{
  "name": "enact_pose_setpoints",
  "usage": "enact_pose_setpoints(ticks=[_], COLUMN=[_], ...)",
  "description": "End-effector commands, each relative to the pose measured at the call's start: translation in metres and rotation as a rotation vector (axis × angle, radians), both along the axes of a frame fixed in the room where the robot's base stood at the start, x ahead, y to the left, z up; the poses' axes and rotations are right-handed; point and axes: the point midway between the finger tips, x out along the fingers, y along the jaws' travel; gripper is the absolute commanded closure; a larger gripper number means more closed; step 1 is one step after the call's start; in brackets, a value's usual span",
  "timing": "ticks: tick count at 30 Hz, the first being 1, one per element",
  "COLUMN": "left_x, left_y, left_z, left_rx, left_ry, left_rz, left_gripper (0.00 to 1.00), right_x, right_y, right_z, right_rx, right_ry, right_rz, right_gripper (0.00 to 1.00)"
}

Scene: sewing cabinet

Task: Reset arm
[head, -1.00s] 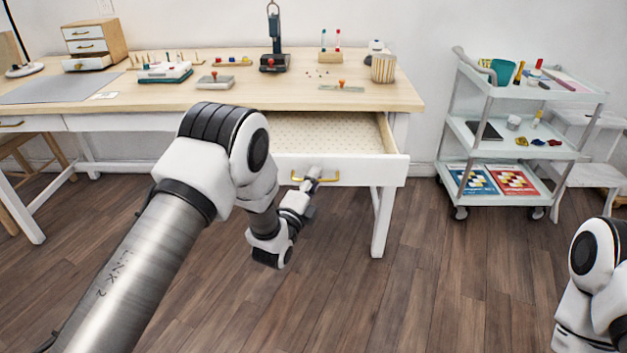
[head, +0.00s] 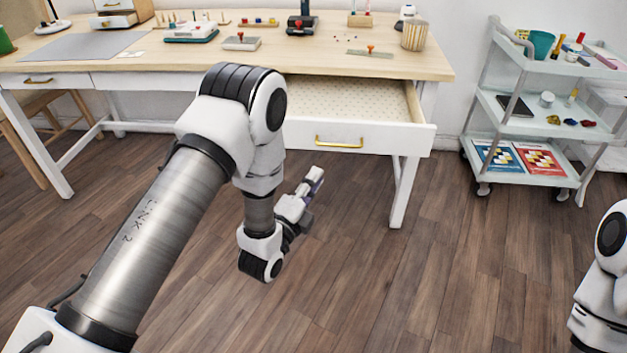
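My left arm reaches in from the left of the head view, and its gripper (head: 312,180) is below and slightly left of the brass drawer handle (head: 339,142). The gripper is apart from the handle, over the floor. Its fingers are small and seen from behind, so I cannot tell whether they are open or shut. The white drawer (head: 385,139) of the sewing table stands pulled out and looks empty on its dotted lining, partly hidden by my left arm. My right arm shows only in part at the right edge; its gripper is out of view.
The wooden sewing table (head: 180,62) spans the back, with small sewing items on top. A light grey trolley (head: 530,108) with several shelves stands at the right. The wooden floor (head: 450,270) between my arms is clear.

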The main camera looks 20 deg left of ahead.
Motion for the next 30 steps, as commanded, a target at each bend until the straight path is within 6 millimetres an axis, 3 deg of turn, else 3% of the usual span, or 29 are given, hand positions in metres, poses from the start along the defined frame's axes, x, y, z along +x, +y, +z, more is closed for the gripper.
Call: enact_pose_setpoints(ticks=[9, 11, 14, 17, 18, 21, 25, 30], left_x=[-0.001, -0.005, -0.029, -0.07, -0.093, -0.157, -0.238, -0.314], left_y=[0.0, 0.001, 0.007, 0.014, 0.017, 0.023, 0.027, 0.029], left_z=[-0.004, -0.016, -0.059, -0.127, -0.156, -0.211, -0.248, -0.259], left_rx=[0.0, -0.001, -0.002, -0.148, -0.248, -0.522, -0.846, -1.163], left_ry=[0.007, 0.031, 0.167, 0.481, 0.629, 0.96, 1.259, 1.418], left_rz=[0.0, 0.003, 0.02, 0.055, 0.091, 0.248, 0.554, 0.999], left_gripper=[0.8, 0.8, 0.8, 0.8, 0.8, 0.8, 0.8, 0.8], right_x=[0.0, 0.0, 0.0, 0.0, 0.0, 0.0, 0.0, 0.0], right_y=[0.0, 0.0, 0.0, 0.0, 0.0, 0.0, 0.0, 0.0], right_z=[0.0, 0.0, 0.0, 0.0, 0.0, 0.0, 0.0, 0.0], right_rx=[0.0, 0.0, 0.0, 0.0, 0.0, 0.0, 0.0, 0.0], right_ry=[0.0, 0.0, 0.0, 0.0, 0.0, 0.0, 0.0, 0.0], right_rz=[0.0, 0.0, 0.0, 0.0, 0.0, 0.0, 0.0, 0.0], right_gripper=[0.6, 0.6, 0.6, 0.6, 0.6, 0.6, 0.6, 0.6])
